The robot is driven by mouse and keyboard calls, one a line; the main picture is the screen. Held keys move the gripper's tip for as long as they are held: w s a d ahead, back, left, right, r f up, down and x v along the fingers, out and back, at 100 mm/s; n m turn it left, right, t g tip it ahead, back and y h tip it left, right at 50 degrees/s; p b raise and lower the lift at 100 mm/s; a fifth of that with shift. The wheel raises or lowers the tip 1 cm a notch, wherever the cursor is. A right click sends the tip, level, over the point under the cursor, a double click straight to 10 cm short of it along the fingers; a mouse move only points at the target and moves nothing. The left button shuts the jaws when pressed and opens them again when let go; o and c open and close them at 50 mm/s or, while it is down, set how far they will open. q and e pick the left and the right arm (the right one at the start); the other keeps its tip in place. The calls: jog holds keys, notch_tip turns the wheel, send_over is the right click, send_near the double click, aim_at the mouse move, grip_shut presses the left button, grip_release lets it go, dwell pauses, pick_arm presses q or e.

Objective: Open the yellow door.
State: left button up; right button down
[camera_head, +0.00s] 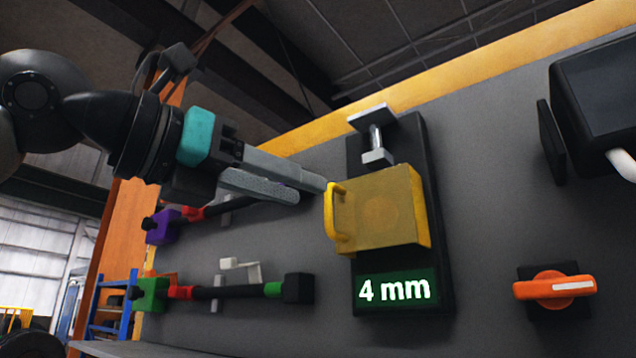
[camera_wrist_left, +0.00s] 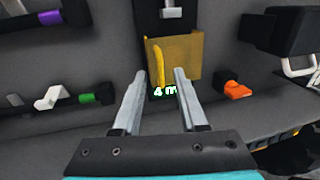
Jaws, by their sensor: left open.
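The yellow door (camera_head: 385,212) is a small translucent cover on a black panel (camera_head: 436,165) on the grey wall, and it looks shut. Its yellow handle (camera_head: 337,217) stands out at its left edge. My left gripper (camera_head: 312,190) comes in from the left, with its fingertips just left of the handle's upper end. In the left wrist view the yellow door (camera_wrist_left: 180,62) is ahead, and the handle (camera_wrist_left: 158,65) appears beyond and between the two open fingers (camera_wrist_left: 161,75). The fingers hold nothing, and I cannot tell whether they touch the handle. My right gripper is not in view.
A "4 mm" display (camera_head: 395,289) sits below the door, and a metal clamp (camera_head: 376,135) above it. An orange rotary switch (camera_head: 553,288) and a black box (camera_head: 595,95) are at right. Bars with purple (camera_head: 162,226) and green (camera_head: 150,294) ends are at left.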

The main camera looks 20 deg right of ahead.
aim_at(326, 198)
pick_arm(q)
jog(key=shift+p+x, duration=0.4)
jog(key=shift+x, duration=1.7)
jog(key=shift+c, duration=0.3)
grip_shut()
